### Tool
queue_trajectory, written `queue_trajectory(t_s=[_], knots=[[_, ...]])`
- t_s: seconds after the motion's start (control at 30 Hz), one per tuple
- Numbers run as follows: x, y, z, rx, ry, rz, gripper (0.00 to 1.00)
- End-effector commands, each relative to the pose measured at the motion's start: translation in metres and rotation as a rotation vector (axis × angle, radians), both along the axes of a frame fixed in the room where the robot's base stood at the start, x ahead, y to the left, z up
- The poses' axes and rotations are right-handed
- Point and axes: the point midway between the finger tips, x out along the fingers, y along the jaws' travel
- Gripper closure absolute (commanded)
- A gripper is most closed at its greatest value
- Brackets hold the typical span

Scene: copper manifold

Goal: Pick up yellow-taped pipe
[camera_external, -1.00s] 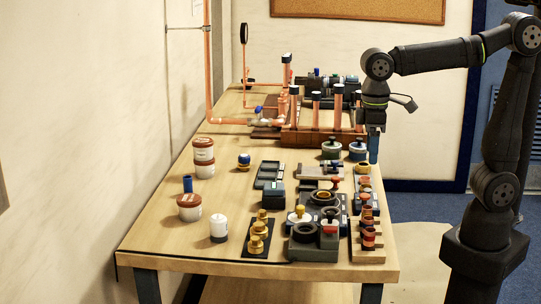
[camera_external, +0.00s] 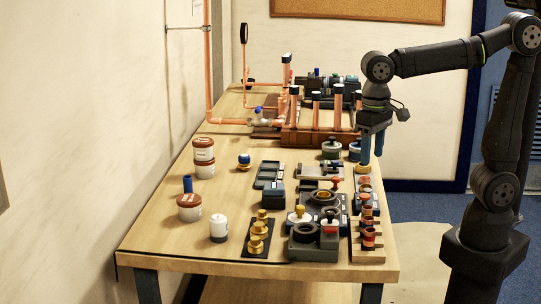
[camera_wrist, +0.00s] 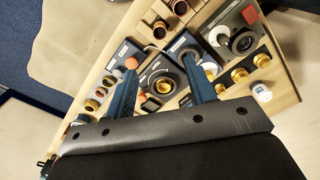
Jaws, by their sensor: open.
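My gripper (camera_external: 370,162) is open and empty, pointing down above the right side of the bench. Its two blue fingers stand apart in the wrist view (camera_wrist: 159,65), over dark fixtures. Small copper pipe pieces (camera_external: 368,238) stand in a wooden rack at the bench's front right; some have red or dark bands. Copper rings also show left of the fingers in the wrist view (camera_wrist: 100,93). Upright copper pipes (camera_external: 338,104) with dark tops stand in the manifold at the back. I cannot make out yellow tape on any pipe; it may be hidden or too small.
A dark fixture with a round opening (camera_wrist: 162,84) lies below the fingers. Brass fittings (camera_external: 257,240) stand on a dark mat. White tubs with brown lids (camera_external: 203,150) and a white jar (camera_external: 218,229) stand at left. Bare wood (camera_external: 160,232) shows at the front left.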

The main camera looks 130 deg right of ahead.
Motion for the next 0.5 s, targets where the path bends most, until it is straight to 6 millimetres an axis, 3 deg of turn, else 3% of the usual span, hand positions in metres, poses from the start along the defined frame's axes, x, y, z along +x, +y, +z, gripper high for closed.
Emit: queue_trajectory(t_s=[0.3,0.5], knots=[[-0.001,0.001,-0.069,0.004,0.005,0.003,0.5],[-0.001,0.0,-0.103,0.003,0.004,0.003,0.5]])
